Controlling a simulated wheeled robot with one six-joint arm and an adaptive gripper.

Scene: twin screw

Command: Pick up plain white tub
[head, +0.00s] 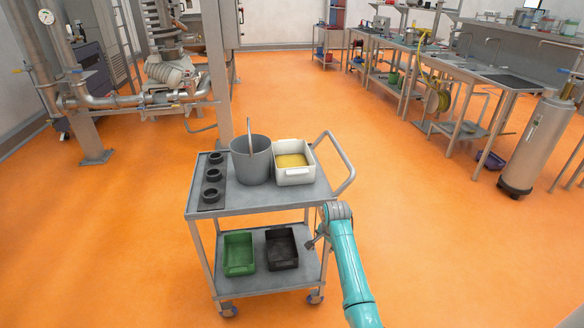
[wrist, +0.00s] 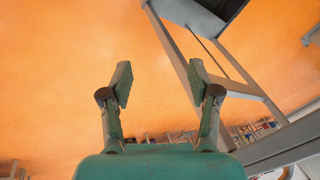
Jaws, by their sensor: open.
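A white tub (head: 294,178) with yellow contents stands upright on the top shelf of a grey cart (head: 262,205), at its right side. It is the only white tub I can make out, and it does not show in the wrist view. My arm reaches up at the cart's right side, and my gripper (head: 313,242) is small and partly hidden there, below the top shelf level and apart from the tub. In the wrist view my gripper (wrist: 160,85) has its two fingers spread wide with nothing between them.
A grey bucket (head: 250,165) with a stick stands beside the tub, left of it. A dark rack (head: 211,180) with round holders is further left. Green (head: 239,255) and black (head: 281,250) bins are on the lower shelf. The cart handle (head: 345,160) juts right. Orange floor around is clear.

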